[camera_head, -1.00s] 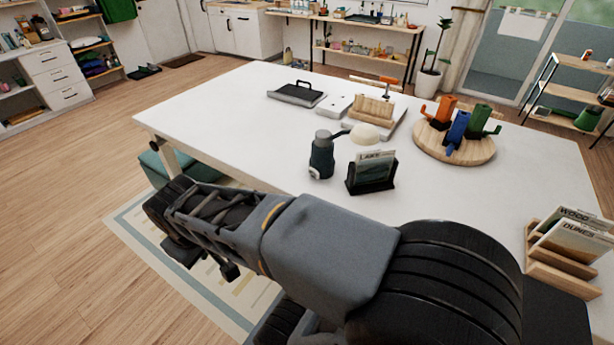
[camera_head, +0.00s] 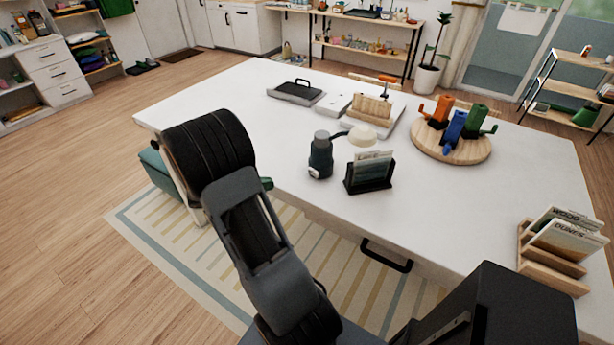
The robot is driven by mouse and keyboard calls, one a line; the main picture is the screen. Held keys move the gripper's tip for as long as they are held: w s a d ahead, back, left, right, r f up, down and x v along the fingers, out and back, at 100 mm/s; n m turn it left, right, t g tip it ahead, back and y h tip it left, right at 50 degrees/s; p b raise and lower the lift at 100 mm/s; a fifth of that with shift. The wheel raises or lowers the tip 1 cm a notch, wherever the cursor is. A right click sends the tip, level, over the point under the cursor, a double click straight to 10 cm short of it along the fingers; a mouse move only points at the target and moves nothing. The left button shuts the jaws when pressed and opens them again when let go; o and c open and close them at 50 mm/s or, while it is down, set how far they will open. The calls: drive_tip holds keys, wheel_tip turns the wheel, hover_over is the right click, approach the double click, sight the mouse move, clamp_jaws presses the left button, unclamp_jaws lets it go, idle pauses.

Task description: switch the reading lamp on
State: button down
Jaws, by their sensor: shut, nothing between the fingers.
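A short arm carries the shade to the right of the body. A small pale part shows low on the body's front, too small to make out. I cannot tell from the picture whether the lamp is lit. My gripper is not in view; only links of my arm show, rising in front of the table's left part, to the left of the lamp and apart from it.
A black holder with cards (camera_head: 369,175) stands close right of the lamp. Behind are a wooden rack (camera_head: 371,108) and a dark tray (camera_head: 296,93). The table front between is clear.

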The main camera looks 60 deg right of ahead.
sight(315, 176)
drive_tip(key=x, duration=0.4)
drive_tip(key=p+x, duration=0.1)
drive_tip(key=x, duration=0.3)
drive_tip(key=p+x, duration=0.1)
drive_tip(key=x, duration=0.3)
drive_tip(key=shift+s+d+r, duration=0.1)
drive_tip(key=shift+s+r, duration=0.1)
drive_tip(key=shift+r, duration=0.15)
drive_tip(key=shift+s+d, duration=0.4)
drive_tip(key=shift+d, duration=0.35)
drive_tip(key=shift+f, duration=0.1)
